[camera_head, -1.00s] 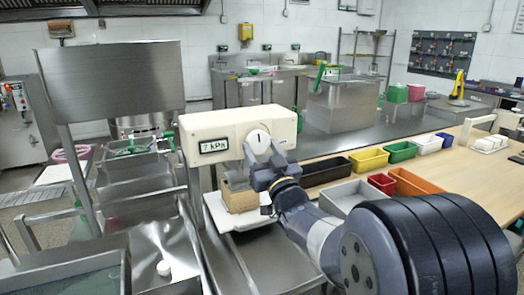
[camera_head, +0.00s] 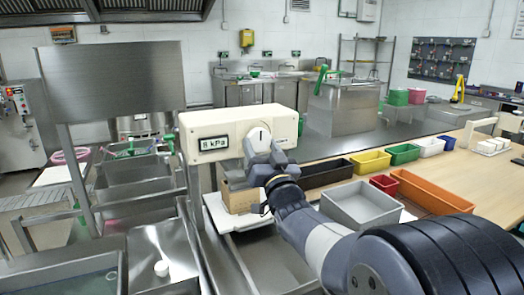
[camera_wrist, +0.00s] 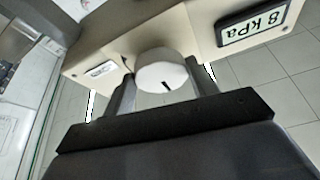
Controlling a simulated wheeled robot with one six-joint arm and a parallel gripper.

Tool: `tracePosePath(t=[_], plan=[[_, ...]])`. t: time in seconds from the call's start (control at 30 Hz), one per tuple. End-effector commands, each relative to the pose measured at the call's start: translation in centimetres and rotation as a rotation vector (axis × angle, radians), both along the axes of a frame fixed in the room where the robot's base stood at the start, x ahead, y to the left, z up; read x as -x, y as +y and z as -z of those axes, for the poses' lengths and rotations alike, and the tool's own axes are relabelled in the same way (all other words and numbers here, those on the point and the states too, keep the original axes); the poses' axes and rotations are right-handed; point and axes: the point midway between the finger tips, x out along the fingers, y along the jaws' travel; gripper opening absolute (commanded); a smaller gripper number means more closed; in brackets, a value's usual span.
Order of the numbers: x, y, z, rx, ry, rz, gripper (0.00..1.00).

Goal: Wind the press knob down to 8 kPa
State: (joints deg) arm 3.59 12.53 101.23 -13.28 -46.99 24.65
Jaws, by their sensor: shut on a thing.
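The press (camera_head: 232,124) is a cream box with a display (camera_head: 214,143) that reads 8 kPa. Its white round knob (camera_head: 259,136) with a dark mark is on the front face. In the wrist view the knob (camera_wrist: 162,72) sits between the two fingers of my gripper (camera_wrist: 160,88), which is shut on it. The display (camera_wrist: 254,25) also reads 8 kPa there, upside down. In the head view my gripper (camera_head: 266,160) is just below and in front of the knob and partly hides its lower edge.
A brown block (camera_head: 238,199) sits on a white plate (camera_head: 232,221) under the press. Coloured bins, including an orange one (camera_head: 432,192), and a grey tray (camera_head: 360,207) stand on the wooden table to the right. Steel sinks are at the left.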

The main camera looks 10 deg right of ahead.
Motion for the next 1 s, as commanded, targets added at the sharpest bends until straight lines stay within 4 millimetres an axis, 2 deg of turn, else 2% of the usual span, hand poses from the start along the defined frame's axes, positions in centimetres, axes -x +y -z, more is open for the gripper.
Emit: tracePosePath(t=[0.03,0.07,0.3,0.67,0.77,1.0], plan=[[0.0,0.0,0.0,0.0,0.001,0.0,0.33],[0.0,0.0,0.0,0.0,0.001,0.0,0.57],[0.0,0.0,0.0,0.001,0.001,0.0,0.77],[0.6,-0.1,0.3,0.002,0.001,0.001,0.77],[1.8,-0.3,0.8,0.002,0.002,0.001,0.77],[6.0,-0.8,2.5,0.001,0.0,0.002,0.77]])
